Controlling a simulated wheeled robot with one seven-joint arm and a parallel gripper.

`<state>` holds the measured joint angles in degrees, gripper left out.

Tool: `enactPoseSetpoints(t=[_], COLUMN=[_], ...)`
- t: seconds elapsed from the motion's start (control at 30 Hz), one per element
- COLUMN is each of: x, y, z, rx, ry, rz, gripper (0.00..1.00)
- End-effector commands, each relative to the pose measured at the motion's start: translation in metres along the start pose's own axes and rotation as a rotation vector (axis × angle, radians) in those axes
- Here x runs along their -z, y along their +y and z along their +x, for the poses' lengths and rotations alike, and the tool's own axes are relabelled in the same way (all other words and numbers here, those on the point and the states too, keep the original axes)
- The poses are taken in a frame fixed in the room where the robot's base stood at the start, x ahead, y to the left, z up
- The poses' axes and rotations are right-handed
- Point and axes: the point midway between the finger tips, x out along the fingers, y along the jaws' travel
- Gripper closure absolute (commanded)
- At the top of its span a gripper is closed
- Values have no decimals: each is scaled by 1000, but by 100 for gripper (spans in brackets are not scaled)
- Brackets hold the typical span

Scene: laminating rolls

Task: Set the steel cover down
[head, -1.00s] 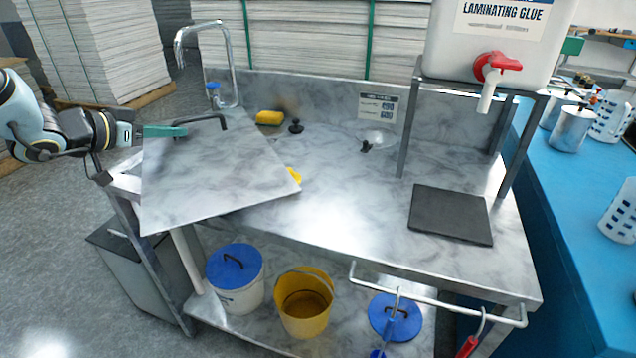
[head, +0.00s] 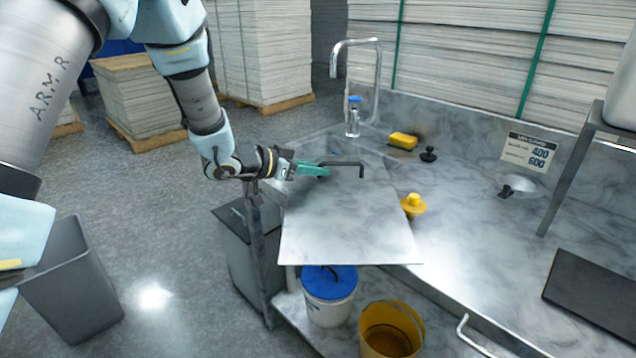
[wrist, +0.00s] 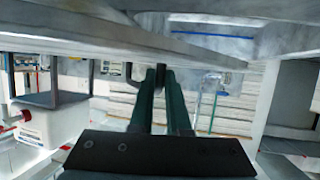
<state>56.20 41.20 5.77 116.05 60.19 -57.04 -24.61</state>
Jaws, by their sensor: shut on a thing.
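The steel cover (head: 345,225) is a flat, square, marbled grey plate with a dark bar handle (head: 350,165). It lies over the left end of the steel bench, its near edge reaching past the bench front above the buckets. My gripper (head: 318,168), with green fingers, is shut on the handle from the left. In the wrist view the fingers (wrist: 166,100) meet at the dark handle, and the plate (wrist: 80,42) runs across the top. The cover hides what is below it; I cannot tell whether it touches the bench.
A yellow plug-like piece (head: 413,206) stands right beside the cover. A tap (head: 352,130), yellow sponge (head: 403,140) and black knob (head: 428,154) are behind. A blue-lidded bucket (head: 329,300) and yellow bucket (head: 391,330) sit below. The bench's middle (head: 480,230) is clear.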

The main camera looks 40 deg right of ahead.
Motion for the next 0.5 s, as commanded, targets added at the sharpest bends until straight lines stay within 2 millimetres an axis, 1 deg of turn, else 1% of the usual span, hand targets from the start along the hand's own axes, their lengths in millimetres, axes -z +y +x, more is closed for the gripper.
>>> enactPoseSetpoints(t=[0.1,0.23,0.33,0.5], x=[-16,-30,-34,-34], y=[0,-1,-1,-1], z=[7,12,14,14], rx=[-1,0,0,1], ry=[-2,1,1,2], rz=[-4,-2,-2,-1], gripper=[100,100,100,100])
